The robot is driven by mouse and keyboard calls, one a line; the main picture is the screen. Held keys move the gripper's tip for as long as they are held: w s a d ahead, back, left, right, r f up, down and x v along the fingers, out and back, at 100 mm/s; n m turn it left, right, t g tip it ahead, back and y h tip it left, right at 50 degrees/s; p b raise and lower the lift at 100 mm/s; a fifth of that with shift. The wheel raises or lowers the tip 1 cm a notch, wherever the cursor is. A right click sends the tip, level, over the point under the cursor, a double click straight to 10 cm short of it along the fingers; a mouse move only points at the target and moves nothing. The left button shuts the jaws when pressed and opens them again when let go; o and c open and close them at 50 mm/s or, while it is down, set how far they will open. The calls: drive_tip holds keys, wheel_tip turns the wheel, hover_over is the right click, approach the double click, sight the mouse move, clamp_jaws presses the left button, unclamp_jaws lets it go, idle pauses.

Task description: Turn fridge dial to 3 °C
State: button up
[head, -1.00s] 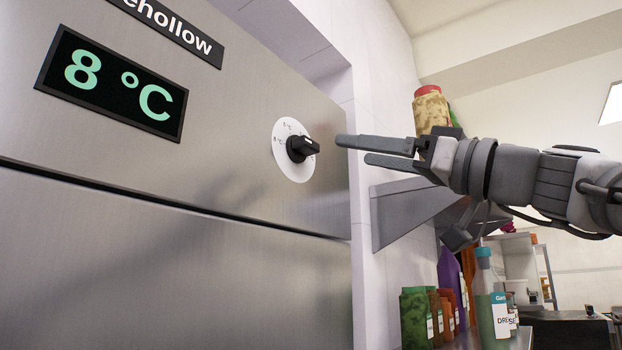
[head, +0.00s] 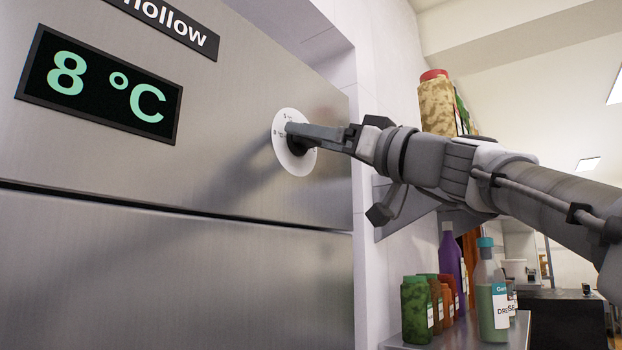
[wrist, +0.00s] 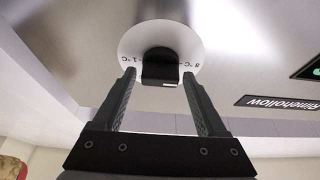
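The fridge dial is a black knob (wrist: 160,68) on a round white plate (head: 283,152) with temperature marks, on the steel fridge front. In the head view my gripper (head: 293,132) reaches the dial from the right and hides most of the knob. In the wrist view my gripper (wrist: 158,78) is open, with one finger on each side of the knob and a visible gap to it on both sides. Marks reading -1 °C and 8 °C show left and right of the knob there. The fridge display (head: 100,83) reads 8 °C.
A nameplate (head: 165,22) sits above the display. Right of the fridge, a shelf (head: 400,222) holds a yellowish jar (head: 435,103). Below it, several bottles and jars, including a green-filled bottle (head: 491,300), stand on a lower surface. The space before the fridge front is clear.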

clamp_jaws()
drive_tip(key=shift+m, duration=0.5)
drive_tip(key=m+h+p, duration=0.1)
drive_tip(key=m+h, duration=0.2)
drive_tip(key=m, duration=0.5)
drive_tip(key=m+h+p, duration=0.2)
drive_tip(key=m+h, duration=0.1)
drive_tip(key=m, duration=0.6)
drive_tip(key=m+h+p, duration=0.1)
drive_tip(key=m+h, duration=0.2)
drive_tip(key=m, duration=0.6)
drive_tip(key=shift+r, duration=0.15)
drive_tip(key=shift+s+m, duration=0.1)
drive_tip(key=shift+m, duration=0.2)
